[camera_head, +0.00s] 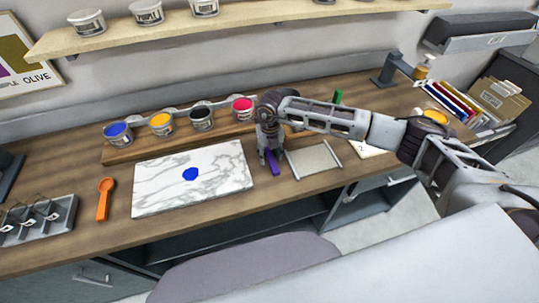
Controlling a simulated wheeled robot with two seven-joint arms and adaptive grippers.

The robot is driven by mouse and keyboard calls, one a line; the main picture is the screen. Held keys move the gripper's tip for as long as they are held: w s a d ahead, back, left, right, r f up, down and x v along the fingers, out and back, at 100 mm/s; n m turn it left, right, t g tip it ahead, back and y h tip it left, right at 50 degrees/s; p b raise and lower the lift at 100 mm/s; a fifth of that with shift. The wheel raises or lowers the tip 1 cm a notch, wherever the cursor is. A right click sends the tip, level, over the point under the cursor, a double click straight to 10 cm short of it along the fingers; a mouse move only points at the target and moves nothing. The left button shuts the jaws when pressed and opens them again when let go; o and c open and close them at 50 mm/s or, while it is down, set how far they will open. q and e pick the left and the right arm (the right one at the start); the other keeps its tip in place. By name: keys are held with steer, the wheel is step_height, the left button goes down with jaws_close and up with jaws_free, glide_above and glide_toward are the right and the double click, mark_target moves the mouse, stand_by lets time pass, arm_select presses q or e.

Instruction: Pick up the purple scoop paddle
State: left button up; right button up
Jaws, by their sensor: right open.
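The purple scoop paddle (273,163) lies on the wooden counter, just right of the marble slab. Its upper part is hidden by my right gripper (267,157). My right gripper points down over the paddle and is open, with its fingers around or beside it; I cannot tell which, nor whether they touch it. My left gripper does not show.
The marble slab (216,183) with a blue ink blob (190,174) is to the left. An orange scoop (104,198) lies further left. Ink pots stand behind on a wooden riser (136,149). A grey tray (313,160) lies close on the right.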

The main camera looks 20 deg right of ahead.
mark_target(270, 155)
steer(key=shift+c, duration=0.5)
jaws_close()
steer(key=shift+r, duration=0.15)
step_height(270, 155, up, 10)
steer(key=b, duration=0.2)
stand_by(0.6)
steer(key=c, duration=0.6)
jaws_free()
jaws_close()
